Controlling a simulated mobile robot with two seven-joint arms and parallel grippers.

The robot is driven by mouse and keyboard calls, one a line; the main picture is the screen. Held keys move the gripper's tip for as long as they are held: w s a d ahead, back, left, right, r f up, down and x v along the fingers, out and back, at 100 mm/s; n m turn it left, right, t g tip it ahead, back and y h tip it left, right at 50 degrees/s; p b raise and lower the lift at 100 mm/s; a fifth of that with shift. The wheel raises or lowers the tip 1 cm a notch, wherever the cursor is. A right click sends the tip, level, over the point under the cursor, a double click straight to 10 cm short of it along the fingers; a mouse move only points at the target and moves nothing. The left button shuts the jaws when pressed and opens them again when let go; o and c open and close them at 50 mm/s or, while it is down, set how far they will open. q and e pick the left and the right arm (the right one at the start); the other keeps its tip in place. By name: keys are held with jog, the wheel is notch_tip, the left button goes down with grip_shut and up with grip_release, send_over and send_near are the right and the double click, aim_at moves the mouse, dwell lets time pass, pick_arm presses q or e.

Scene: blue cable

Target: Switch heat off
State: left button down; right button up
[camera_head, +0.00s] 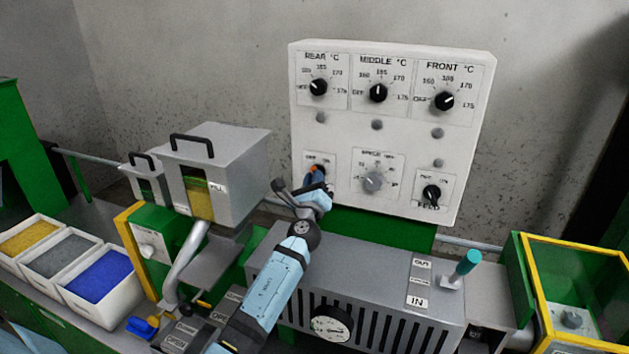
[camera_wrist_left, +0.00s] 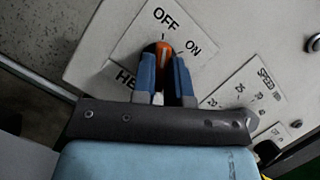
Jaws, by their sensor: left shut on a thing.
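The heat switch is an orange knob (camera_wrist_left: 164,50) with a white line, on a white plate (camera_wrist_left: 190,20) marked OFF, ON and a partly hidden HEAT label. My left gripper (camera_wrist_left: 166,70) is shut on the knob, with one blue finger on either side. The knob's white line runs roughly toward the OFF mark; its lower part is hidden by the fingers. In the head view my left gripper (camera_head: 317,178) is at the lower left of the white control panel (camera_head: 400,215), covering most of the switch. My right gripper is not in view.
Three temperature dials, rear (camera_head: 318,87), middle (camera_head: 378,93) and front (camera_head: 444,101), sit above. A grey speed dial (camera_head: 373,181) and a black feed dial (camera_head: 431,194) are right of the switch. A grey hopper (camera_head: 215,175) stands close on the left of my arm.

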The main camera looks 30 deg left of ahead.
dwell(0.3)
pick_arm(q)
jog(key=c, duration=1.1)
grip_release()
jog(key=shift+c, duration=0.2)
jog(key=b+v, duration=0.2)
jog(key=v, duration=1.1)
jog(key=shift+s+d+b, duration=0.2)
jog(key=shift+s+b, duration=0.1)
jog(key=shift+s, duration=0.05)
jog(key=shift+f, duration=0.1)
